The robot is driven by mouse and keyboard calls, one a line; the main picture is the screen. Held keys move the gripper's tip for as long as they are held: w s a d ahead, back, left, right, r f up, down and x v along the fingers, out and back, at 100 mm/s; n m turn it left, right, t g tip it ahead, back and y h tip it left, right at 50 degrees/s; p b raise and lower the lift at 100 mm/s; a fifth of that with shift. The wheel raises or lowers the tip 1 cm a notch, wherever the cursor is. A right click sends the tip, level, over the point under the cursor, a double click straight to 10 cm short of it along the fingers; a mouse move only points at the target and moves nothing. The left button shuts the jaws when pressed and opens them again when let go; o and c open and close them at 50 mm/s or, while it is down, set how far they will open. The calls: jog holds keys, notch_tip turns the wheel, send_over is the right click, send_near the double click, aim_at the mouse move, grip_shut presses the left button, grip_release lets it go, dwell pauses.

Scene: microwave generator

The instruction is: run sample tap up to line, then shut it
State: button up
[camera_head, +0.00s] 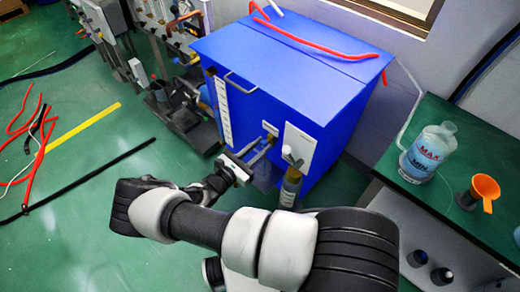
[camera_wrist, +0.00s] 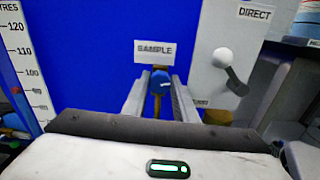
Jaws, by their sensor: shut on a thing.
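The blue tank (camera_head: 275,75) stands against the wall. On its front is a white plate marked SAMPLE (camera_wrist: 155,52), with a blue tap handle (camera_wrist: 159,83) just below it. My gripper (camera_wrist: 160,88) has one finger on each side of this handle and is shut on it. In the head view my gripper (camera_head: 262,152) reaches to the tank's lower front. A bluish see-through shape (camera_head: 266,176) shows below my fingers; I cannot make out a line or liquid level in it. The tap's outlet is hidden, so flow cannot be told.
A scale strip (camera_head: 222,110) runs up the tank's left. A green bench (camera_head: 400,150) holds a marked bottle (camera_head: 428,155) and orange funnel (camera_head: 485,188).

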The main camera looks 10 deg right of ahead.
jog(key=shift+n, duration=0.8)
jog(key=o, duration=1.1)
jog(key=v, duration=1.7)
jog(key=shift+a+b, duration=0.25)
jog(key=shift+b, duration=0.05)
